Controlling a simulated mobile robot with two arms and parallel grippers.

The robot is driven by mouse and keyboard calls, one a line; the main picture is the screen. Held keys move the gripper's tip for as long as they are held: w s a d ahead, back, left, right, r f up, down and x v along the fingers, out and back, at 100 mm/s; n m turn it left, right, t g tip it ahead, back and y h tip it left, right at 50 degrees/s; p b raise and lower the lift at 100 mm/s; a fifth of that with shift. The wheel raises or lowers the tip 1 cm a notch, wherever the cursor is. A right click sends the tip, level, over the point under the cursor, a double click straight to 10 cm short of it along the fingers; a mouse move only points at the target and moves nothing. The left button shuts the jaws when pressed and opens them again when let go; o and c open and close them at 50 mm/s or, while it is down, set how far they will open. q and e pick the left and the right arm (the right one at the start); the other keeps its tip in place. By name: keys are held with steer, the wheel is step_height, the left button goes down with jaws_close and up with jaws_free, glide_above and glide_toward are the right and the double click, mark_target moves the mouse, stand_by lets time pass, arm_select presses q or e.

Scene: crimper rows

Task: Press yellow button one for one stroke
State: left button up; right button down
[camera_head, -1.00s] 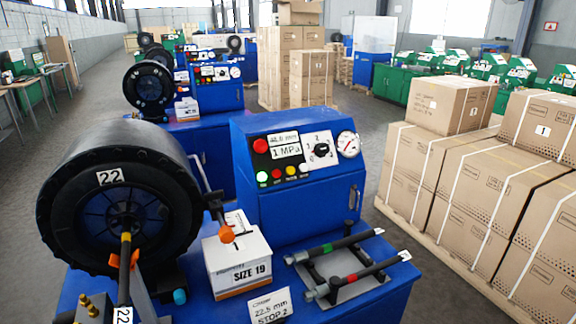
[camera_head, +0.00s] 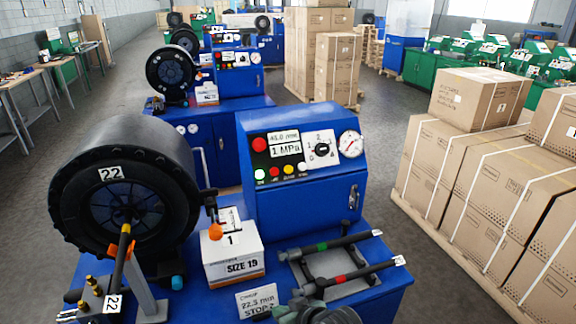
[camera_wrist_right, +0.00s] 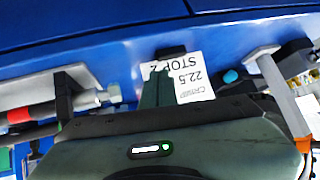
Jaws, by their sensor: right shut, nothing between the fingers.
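The yellow button (camera_head: 289,169) is small and sits in the lower row on the blue control box (camera_head: 304,206) of the nearest crimper. A red button (camera_head: 274,172) and a white button (camera_head: 302,167) flank it. My right gripper (camera_head: 312,309) shows at the bottom edge of the head view, below and well apart from the button, partly cut off. In the right wrist view its dark green fingers (camera_wrist_right: 157,88) are together and empty, in front of the "22.5 STOP 2" card (camera_wrist_right: 188,80). The yellow button is not visible there. My left gripper is not in view.
A "SIZE 19" box (camera_head: 232,254) and a rack with two hoses (camera_head: 335,278) stand before the control box. The black crimper head (camera_head: 125,195) is at left. Cartons (camera_head: 470,180) stand right. Grey floor is clear between them.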

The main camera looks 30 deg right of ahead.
mark_target(288, 169)
steer(key=w+d+r+m+t, duration=0.2)
steer(key=w+d+r+t, duration=0.1)
steer(key=w+r, duration=0.35)
steer(key=w+d+r+m+t, duration=0.1)
steer(key=w+d+r+t, duration=0.3)
steer(key=r, duration=0.3)
steer(key=w+d+r+m+t+h, duration=0.3)
steer(key=w+d+r+m, duration=0.3)
steer(key=d+r, duration=0.4)
step_height(288, 169, up, 4)
steer(key=shift+w+d+f+t+h+p, duration=0.1)
steer(key=shift+w+d+t+h+p, duration=0.2)
steer(key=shift+h, duration=0.6)
steer(key=shift+a+f, duration=0.1)
steer(key=w+d+f+b, duration=0.1)
steer(key=w+f+b, duration=0.3)
steer(key=w+b, duration=0.3)
steer(key=shift+d+f+b, duration=0.25)
steer(key=shift+f+b, duration=0.1)
steer(key=shift+b, duration=0.1)
steer(key=shift+f, duration=0.1)
